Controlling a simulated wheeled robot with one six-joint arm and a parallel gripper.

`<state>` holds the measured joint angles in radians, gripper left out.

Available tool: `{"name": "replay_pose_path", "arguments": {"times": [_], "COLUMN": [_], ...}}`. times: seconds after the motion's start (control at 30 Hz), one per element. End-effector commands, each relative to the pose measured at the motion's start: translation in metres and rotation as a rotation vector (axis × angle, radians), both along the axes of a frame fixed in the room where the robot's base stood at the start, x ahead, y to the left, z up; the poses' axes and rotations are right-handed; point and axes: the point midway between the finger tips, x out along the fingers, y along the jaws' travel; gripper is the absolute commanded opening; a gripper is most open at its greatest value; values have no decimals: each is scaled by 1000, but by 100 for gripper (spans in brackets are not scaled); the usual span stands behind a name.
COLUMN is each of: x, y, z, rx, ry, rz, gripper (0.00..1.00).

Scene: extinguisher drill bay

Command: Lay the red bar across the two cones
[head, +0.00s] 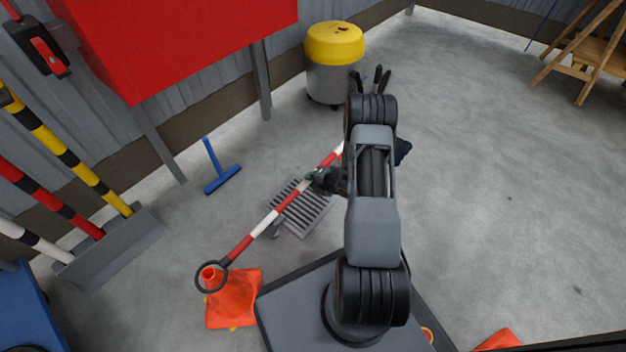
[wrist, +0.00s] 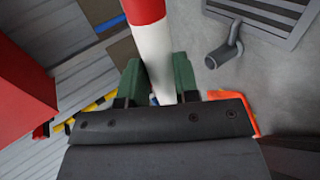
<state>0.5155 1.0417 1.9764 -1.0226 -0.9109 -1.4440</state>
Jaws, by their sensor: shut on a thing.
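The red and white bar (head: 265,222) runs slantwise in the head view, with a dark ring (head: 227,263) at its lower left end. That ring overlaps the top of an orange cone (head: 232,297); I cannot tell whether it sits around the tip or hovers above it. My gripper (head: 322,178) is shut on the bar along its length. In the wrist view the bar (wrist: 153,45) passes between the two green fingers (wrist: 157,82). The bar's far end is hidden behind my arm. A second orange cone (head: 499,340) shows only partly at the bottom edge.
A floor grate (head: 303,212) lies below the bar. A blue squeegee (head: 222,180) is by the wall. A yellow and grey bin (head: 335,60) stands at the back, and a rack of striped poles (head: 115,250) stands left.

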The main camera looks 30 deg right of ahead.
Motion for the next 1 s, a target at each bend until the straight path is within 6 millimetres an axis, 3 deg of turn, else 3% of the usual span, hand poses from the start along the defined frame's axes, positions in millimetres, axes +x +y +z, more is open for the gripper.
{"name": "replay_pose_path", "arguments": {"times": [1.0], "x": [1], "y": [0], "z": [-40], "rx": [0], "ry": [-1], "rz": [0], "gripper": [0]}}
